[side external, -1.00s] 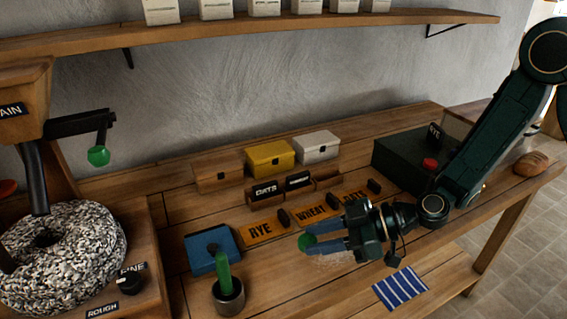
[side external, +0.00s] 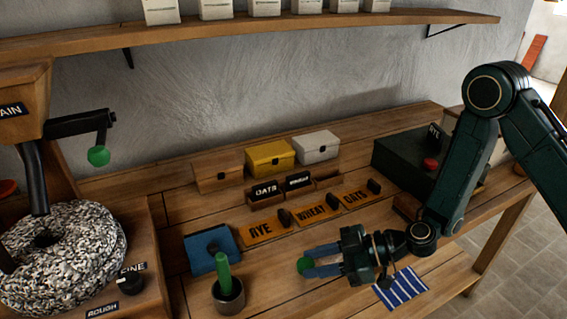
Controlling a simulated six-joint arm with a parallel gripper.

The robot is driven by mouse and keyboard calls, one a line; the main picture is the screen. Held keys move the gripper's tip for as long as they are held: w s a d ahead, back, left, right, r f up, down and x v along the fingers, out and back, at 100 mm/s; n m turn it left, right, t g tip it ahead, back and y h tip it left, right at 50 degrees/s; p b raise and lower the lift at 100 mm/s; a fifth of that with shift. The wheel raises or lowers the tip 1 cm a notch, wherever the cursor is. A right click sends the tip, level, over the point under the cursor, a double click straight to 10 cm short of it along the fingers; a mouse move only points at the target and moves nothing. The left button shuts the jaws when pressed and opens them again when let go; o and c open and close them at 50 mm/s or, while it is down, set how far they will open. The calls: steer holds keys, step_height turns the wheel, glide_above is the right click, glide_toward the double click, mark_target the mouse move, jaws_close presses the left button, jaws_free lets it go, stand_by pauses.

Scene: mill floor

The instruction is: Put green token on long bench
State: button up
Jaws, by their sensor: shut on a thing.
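The green token (side external: 304,265) is a small round green piece held at the tips of my gripper (side external: 308,264). My gripper has blue-grey fingers pointing left and is shut on the token. It is over the front part of the long wooden bench (side external: 190,208), between the metal cup and the striped cloth. I cannot tell from this view how high the token is above the bench top.
A metal cup with a green stick (side external: 229,295) and a blue box (side external: 212,248) are left of my gripper. RYE, WHEAT and OATS plates (side external: 312,213) lie behind it. A striped cloth (side external: 401,288) lies to the right. A dark box with a red button (side external: 430,163) stands behind.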

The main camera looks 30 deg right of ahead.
mark_target(316, 279)
steer(key=shift+f, duration=1.65)
steer(key=shift+f, duration=0.2)
steer(key=o, duration=0.9)
steer(key=shift+o, duration=0.2)
steer(key=shift+r, duration=0.25)
steer(key=shift+v, duration=3.75)
